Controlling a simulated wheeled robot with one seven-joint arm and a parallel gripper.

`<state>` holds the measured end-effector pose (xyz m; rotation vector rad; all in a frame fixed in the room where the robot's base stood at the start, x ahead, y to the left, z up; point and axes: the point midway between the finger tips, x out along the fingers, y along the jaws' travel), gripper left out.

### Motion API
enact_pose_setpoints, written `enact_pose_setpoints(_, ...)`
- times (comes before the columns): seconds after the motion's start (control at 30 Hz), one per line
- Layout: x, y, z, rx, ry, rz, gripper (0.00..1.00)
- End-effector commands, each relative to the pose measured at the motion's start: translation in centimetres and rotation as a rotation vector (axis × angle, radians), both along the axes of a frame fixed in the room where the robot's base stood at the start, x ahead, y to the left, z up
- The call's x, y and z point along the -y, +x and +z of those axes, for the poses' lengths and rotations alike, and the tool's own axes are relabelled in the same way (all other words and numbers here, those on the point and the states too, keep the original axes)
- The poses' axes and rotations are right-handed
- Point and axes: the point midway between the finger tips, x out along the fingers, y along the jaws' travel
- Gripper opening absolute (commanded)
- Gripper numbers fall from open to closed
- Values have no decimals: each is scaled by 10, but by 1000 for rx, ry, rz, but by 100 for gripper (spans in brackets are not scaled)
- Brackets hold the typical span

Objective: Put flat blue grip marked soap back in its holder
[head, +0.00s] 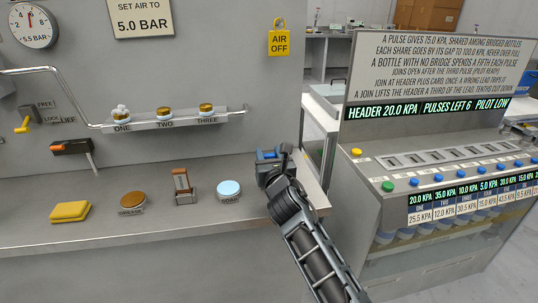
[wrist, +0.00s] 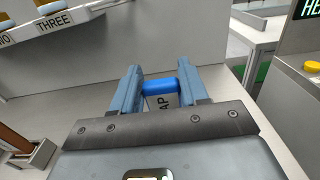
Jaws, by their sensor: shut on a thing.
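In the wrist view the blue soap (wrist: 160,86) is between the two fingers of my gripper (wrist: 162,92), which is shut on it. The holder cannot be made out behind the gripper. I cannot tell whether the soap touches the surface below.
On the counter (head: 160,226) to the left are a yellow sponge (head: 70,211), a "GREASE" tin (head: 132,200), a brown upright block (head: 183,187) and a "ROAD" disc (head: 228,189). A control cabinet (head: 440,185) stands right, across a gap.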

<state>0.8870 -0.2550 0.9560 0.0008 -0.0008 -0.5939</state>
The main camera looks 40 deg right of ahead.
Motion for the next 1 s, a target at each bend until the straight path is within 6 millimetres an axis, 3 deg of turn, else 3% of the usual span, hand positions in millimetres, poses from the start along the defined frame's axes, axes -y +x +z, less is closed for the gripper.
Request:
enact_pose_setpoints(0.23,0,0,-5,1,1,0,10)
enact_pose_setpoints(0.27,0,0,-5,1,1,0,45)
enact_pose_setpoints(0.57,0,0,-5,1,1,0,74)
enact_pose_setpoints(0.87,-2,-2,-5,-1,1,1,74)
enact_pose_setpoints(1.0,-11,-15,-6,-2,1,1,74)
